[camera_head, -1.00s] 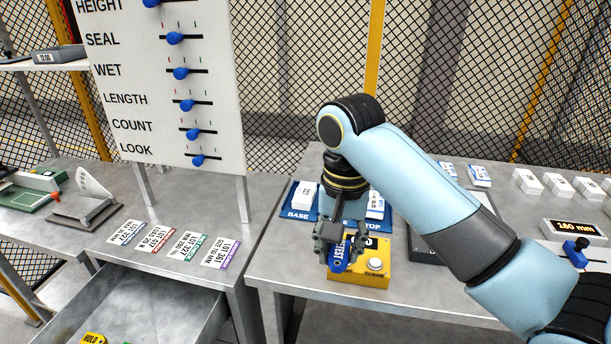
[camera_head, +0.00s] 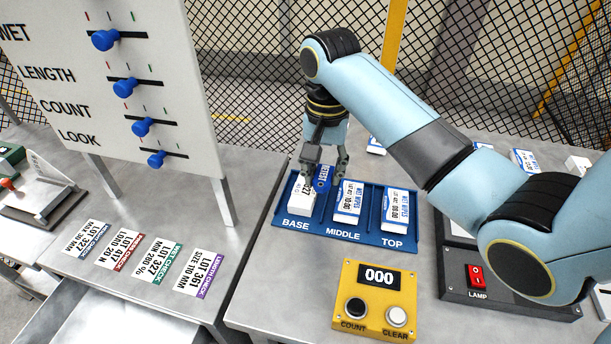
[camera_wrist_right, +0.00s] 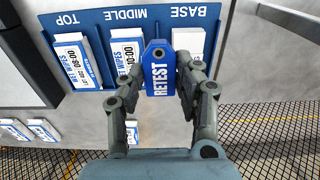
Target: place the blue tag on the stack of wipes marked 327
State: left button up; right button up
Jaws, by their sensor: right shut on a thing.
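My right gripper (camera_head: 324,172) is shut on the blue tag (camera_head: 322,180), which reads RETEST in the right wrist view (camera_wrist_right: 158,75). It holds the tag above the blue tray (camera_head: 340,239), at the BASE slot. The white stack in the BASE slot (camera_head: 298,200) is partly hidden by the gripper; a marking ending in 27 shows on it beside the tag. I cannot tell if the tag touches the stack. Stacks of wipes also lie in the MIDDLE slot (camera_head: 348,200) and the TOP slot (camera_head: 396,208). My left gripper is not in view.
A yellow counter box (camera_head: 377,300) showing 000 stands in front of the tray. A black lamp switch box (camera_head: 477,285) is at the right. Lot cards (camera_head: 150,260) lie on the left bench, below a white slider board (camera_head: 100,100).

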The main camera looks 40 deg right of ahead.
send_over(305, 189)
notch_tip(305, 189, down, 4)
jog(key=shift+s+r, duration=0.1)
jog(key=shift+r, duration=0.05)
notch_tip(305, 189, down, 3)
jog(key=shift+f, duration=0.2)
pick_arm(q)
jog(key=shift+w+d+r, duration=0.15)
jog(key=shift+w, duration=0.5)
pick_arm(e)
jog(key=shift+f, duration=0.4)
jog(key=shift+f, duration=0.1)
jog(key=o, duration=1)
jog(key=shift+c, duration=0.2)
notch_tip(305, 189, up, 12)
